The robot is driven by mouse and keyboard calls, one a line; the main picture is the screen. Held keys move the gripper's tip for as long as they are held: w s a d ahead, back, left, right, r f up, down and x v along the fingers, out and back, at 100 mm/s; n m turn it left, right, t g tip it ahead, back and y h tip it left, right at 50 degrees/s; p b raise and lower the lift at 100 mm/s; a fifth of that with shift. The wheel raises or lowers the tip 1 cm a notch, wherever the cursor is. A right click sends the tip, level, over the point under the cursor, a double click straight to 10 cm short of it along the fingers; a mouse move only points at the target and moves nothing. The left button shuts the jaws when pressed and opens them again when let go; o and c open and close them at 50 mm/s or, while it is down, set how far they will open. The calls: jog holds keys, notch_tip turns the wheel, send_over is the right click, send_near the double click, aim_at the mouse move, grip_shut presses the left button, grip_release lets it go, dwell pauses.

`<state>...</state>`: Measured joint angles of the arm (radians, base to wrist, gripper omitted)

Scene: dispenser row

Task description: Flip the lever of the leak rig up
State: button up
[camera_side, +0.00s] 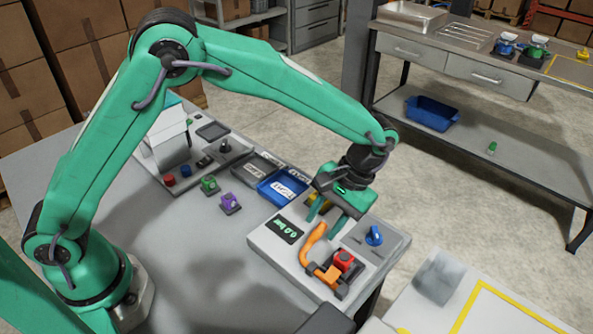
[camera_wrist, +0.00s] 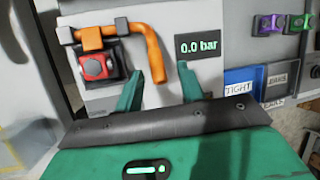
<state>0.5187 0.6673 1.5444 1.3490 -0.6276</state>
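The leak rig (camera_side: 262,240) is a pale box at the table's right end, with a display (camera_side: 285,230) that reads 0.0 bar in the wrist view (camera_wrist: 199,46). Its orange bent lever (camera_side: 314,240) runs beside a red block (camera_side: 343,261) in a dark holder. In the wrist view the lever (camera_wrist: 150,50) bends, and its free end points towards my gripper. My gripper (camera_side: 327,222) is open above the rig. In the wrist view the two green fingers (camera_wrist: 161,76) stand apart, with the lever's free end between them in the picture. I cannot tell any contact.
A blue knob (camera_side: 374,236) stands on the rig's right part. A blue tray (camera_side: 284,187) marked TIGHT and a dark tray (camera_side: 257,168) lie behind the rig. A purple part (camera_side: 230,204) and a green part (camera_side: 209,185) stand left. The table's middle is clear.

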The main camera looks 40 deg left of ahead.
jog(key=shift+s+a+f, duration=0.1)
jog(key=shift+s+f, duration=0.15)
jog(key=shift+f, duration=0.35)
jog(key=shift+c, duration=0.5)
grip_shut()
jog(key=shift+r, duration=0.1)
jog(key=shift+s+r+t+h, duration=0.5)
jog(key=shift+s+r+t, duration=0.15)
jog(key=shift+t, duration=0.25)
jog(key=shift+s+r+n+t+h, duration=0.3)
jog(key=shift+s+t, duration=0.1)
jog(key=shift+t, duration=0.1)
jog(key=shift+o, duration=0.5)
grip_release()
